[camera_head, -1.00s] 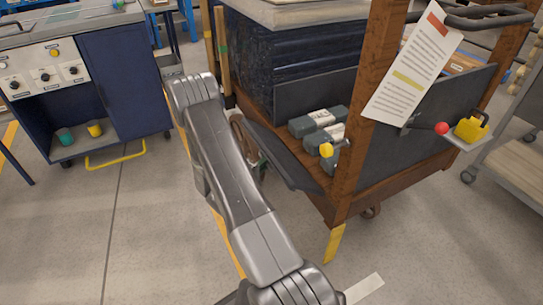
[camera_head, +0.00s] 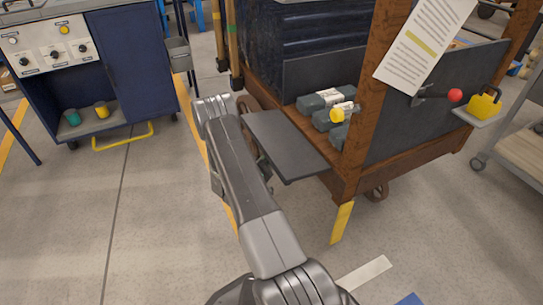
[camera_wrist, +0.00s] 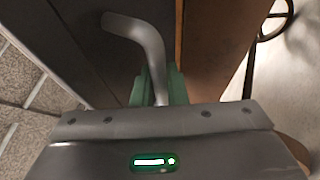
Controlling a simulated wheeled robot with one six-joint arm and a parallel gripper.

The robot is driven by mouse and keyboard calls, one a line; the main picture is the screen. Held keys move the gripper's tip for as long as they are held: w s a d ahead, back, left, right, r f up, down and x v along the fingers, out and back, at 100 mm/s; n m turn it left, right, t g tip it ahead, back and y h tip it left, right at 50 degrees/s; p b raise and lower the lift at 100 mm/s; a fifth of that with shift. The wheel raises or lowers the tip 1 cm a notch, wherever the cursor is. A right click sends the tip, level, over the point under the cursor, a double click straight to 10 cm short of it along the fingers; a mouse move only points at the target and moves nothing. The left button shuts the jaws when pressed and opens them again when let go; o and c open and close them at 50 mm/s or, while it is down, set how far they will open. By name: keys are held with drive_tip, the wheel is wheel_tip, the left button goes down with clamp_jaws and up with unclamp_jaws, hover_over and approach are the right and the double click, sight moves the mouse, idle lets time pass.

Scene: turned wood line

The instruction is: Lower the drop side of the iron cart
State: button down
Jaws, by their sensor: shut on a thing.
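The iron cart (camera_head: 353,165) has a rust-brown frame and dark grey panels, at the right in the head view. Its drop side (camera_head: 285,142), a flat dark grey panel, juts out from the deck edge toward my arm, roughly level. In the wrist view, my gripper's green jaws (camera_wrist: 160,88) are shut on a bent grey handle (camera_wrist: 140,35), with a dark surface behind it. In the head view, my gripper is mostly hidden behind my arm, beside the panel's outer edge.
Grey cases (camera_head: 325,100) lie on the cart deck. A printed sheet (camera_head: 420,45) hangs on the post. A red-knobbed lever (camera_head: 455,95) and a yellow padlock (camera_head: 484,106) are at the right. A blue cabinet (camera_head: 135,65) stands left. Floor between is clear.

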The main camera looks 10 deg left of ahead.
idle(0.4)
drive_tip(key=c, duration=1.5)
unclamp_jaws()
drive_tip(key=shift+o, duration=0.2)
drive_tip(key=shift+a, duration=0.1)
drive_tip(key=p+v, duration=0.3)
drive_tip(key=v, duration=1)
drive_tip(key=shift+s+f, duration=0.25)
drive_tip(key=shift+s, duration=0.05)
drive_tip(key=shift+a, duration=0.1)
